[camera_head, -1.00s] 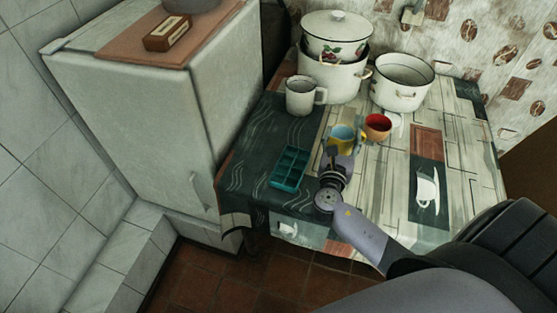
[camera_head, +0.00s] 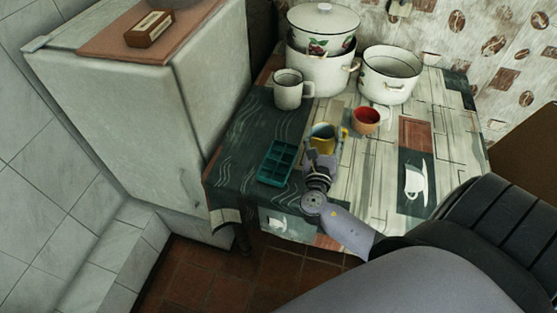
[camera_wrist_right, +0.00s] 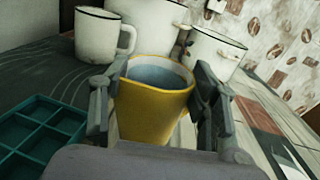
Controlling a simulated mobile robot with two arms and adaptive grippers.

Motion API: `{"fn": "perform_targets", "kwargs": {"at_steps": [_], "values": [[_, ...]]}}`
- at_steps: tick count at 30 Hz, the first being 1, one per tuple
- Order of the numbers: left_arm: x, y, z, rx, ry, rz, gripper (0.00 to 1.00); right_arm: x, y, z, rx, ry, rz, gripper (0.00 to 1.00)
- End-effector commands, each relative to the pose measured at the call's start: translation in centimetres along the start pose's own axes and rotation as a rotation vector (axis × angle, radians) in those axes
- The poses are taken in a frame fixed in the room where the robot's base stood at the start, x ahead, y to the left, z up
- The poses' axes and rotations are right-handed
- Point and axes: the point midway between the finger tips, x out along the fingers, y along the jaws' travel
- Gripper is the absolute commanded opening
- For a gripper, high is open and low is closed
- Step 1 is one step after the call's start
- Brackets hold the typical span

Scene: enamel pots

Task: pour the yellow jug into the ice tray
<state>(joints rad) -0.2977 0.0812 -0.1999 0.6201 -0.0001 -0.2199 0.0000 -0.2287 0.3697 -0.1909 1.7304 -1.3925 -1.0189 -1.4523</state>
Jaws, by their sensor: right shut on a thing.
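The yellow jug (camera_head: 323,132) stands just right of the teal ice tray (camera_head: 262,172) in the head view, with its opening facing up and bluish-grey inside. My right gripper (camera_head: 320,150) is shut on the jug; in the right wrist view its fingers (camera_wrist_right: 155,95) press on both sides of the jug (camera_wrist_right: 150,118). I cannot tell whether the jug touches the table or is slightly above it. The ice tray lies flat on the dark part of the tablecloth and shows at the lower left of the wrist view (camera_wrist_right: 44,128). My left gripper is not in view.
A red-inside cup (camera_head: 366,121) stands behind and right of the jug. A white mug (camera_head: 288,92), stacked white pots (camera_head: 320,70) and an open pot (camera_head: 389,77) stand at the back. A fridge (camera_head: 130,95) borders the table's left. The table's right side (camera_head: 385,185) is clear.

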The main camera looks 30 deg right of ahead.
Motion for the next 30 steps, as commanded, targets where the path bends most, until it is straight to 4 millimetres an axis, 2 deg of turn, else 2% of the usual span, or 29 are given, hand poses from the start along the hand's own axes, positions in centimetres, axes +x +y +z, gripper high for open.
{"fn": "perform_targets", "kwargs": {"at_steps": [2,30], "values": [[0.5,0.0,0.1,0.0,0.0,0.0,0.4,-0.1,0.4,0.1,-0.03,-0.02,0.001,0.0],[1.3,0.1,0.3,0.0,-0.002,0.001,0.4,-0.6,1.3,0.4,-0.13,-0.067,0.003,0.0]]}}
